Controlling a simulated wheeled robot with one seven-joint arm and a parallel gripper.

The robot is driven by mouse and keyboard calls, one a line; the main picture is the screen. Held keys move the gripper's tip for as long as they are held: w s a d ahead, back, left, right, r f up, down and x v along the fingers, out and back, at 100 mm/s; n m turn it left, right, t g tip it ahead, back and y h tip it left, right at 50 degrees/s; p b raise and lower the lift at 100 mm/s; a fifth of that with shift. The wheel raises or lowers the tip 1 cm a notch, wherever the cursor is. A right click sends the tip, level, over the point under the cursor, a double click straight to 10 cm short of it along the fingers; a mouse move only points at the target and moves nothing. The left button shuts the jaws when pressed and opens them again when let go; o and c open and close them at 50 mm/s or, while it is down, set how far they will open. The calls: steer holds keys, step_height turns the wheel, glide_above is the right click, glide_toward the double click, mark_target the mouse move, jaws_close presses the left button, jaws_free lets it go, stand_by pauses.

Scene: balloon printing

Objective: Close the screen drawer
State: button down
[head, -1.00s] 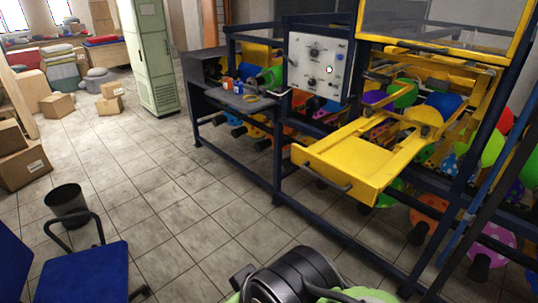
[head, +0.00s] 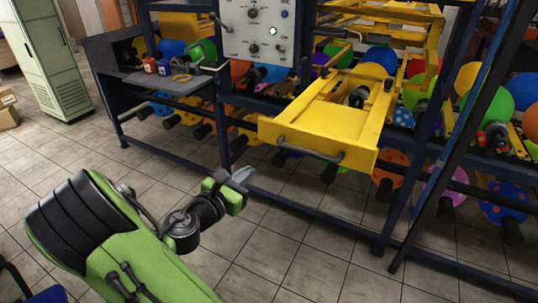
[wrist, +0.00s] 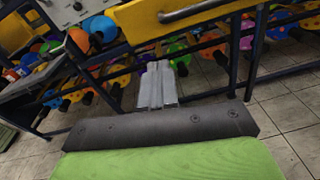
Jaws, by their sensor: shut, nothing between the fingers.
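The yellow screen drawer (head: 322,125) is pulled out of the dark blue machine frame toward me, with a dark bar handle (head: 310,151) on its front face. The drawer also shows at the top of the wrist view (wrist: 160,14), with its handle (wrist: 195,10). My gripper (head: 243,175) is shut and empty. It is to the left of the drawer and lower in the head view, apart from the handle. In the wrist view the closed grey fingers (wrist: 157,86) point toward the machine, below the drawer front.
A control panel (head: 258,30) stands left of the drawer. A side table (head: 170,80) holds small cups. Colourful balloons hang under the frame. A dark blue slanted post (head: 460,130) stands right of the drawer. The tiled floor (head: 270,245) in front is clear.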

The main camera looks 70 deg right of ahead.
steer(key=w+n+h, duration=0.1)
steer(key=n, duration=0.1)
glide_toward(275, 137)
steer(key=d, duration=0.6)
steer(key=shift+s+d, duration=0.35)
steer(key=shift+d, duration=0.05)
